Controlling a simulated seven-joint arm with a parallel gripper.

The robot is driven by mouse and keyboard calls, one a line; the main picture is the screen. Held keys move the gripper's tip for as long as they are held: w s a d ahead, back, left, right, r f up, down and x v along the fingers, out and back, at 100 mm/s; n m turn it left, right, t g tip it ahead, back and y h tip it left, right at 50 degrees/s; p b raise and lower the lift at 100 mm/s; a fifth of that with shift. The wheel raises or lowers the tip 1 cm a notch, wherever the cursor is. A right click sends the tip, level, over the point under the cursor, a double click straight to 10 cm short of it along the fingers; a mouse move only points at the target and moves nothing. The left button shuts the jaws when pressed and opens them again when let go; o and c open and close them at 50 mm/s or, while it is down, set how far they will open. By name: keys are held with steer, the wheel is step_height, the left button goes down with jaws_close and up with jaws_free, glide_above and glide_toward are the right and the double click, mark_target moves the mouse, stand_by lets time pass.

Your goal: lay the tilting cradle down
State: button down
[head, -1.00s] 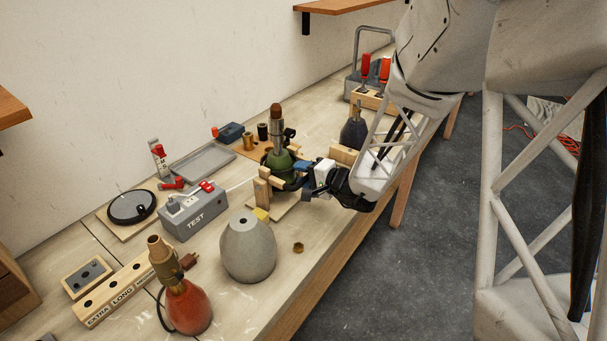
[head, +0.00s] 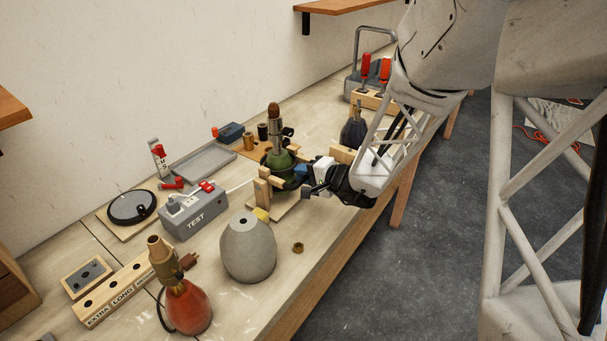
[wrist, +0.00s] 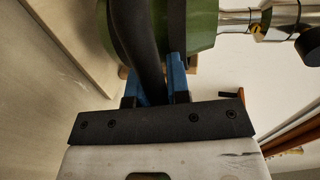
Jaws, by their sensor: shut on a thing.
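The tilting cradle (head: 262,187) is a wooden frame with a black band, at the middle of the bench in the head view. It holds a green lamp (head: 279,160) with a metal neck and brown top, standing nearly upright. In the wrist view the green lamp body (wrist: 200,25) is at the top, its neck pointing right. My gripper (head: 303,172) is at the right of the cradle. In the wrist view its blue fingers (wrist: 154,82) are shut on a thick black bar (wrist: 146,45) beside the lamp. The fingers partly hide the bar's lower end.
A grey vase-like lamp body (head: 248,250) and a red lamp (head: 187,308) stand in front. A grey TEST box (head: 193,213) and a grey tray (head: 203,165) lie to the left. A dark lamp (head: 353,133) stands behind my gripper. The bench's front edge runs close by.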

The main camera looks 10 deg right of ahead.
mark_target(279, 146)
steer(key=shift+w+a+r+g+h, duration=0.2)
steer(key=shift+w+r+g+h, duration=0.05)
steer(key=shift+r+g+h, duration=0.5)
steer(key=shift+w+a+r+g+h, duration=0.2)
steer(key=shift+r+g+h, duration=0.45)
steer(key=shift+g+h, duration=0.1)
steer(key=shift+w+a+r+g+h, duration=0.35)
steer(key=shift+r+g+h, duration=0.15)
steer(key=shift+g+h, duration=0.2)
steer(key=shift+w+a+r+g+h, duration=0.35)
steer(key=shift+r+g+h, duration=0.1)
steer(key=shift+g+h, duration=0.25)
steer(key=shift+w+a+r+g+h, duration=0.25)
steer(key=shift+w+a+g+h, duration=0.1)
steer(key=shift+g+h, duration=0.3)
steer(key=shift+w+a+r+g+h, duration=0.2)
steer(key=shift+w+a+g+h, duration=0.15)
steer(key=shift+g+h, duration=0.3)
steer(key=shift+w+a+r+g+h, duration=0.1)
steer(key=shift+w+a+g+h, duration=0.35)
steer(key=shift+g+h, duration=0.15)
steer(key=shift+w+a+g+h, duration=0.5)
steer(key=shift+a+g+h, duration=0.05)
steer(key=shift+g+h, duration=0.35)
steer(key=shift+w+a, duration=0.3)
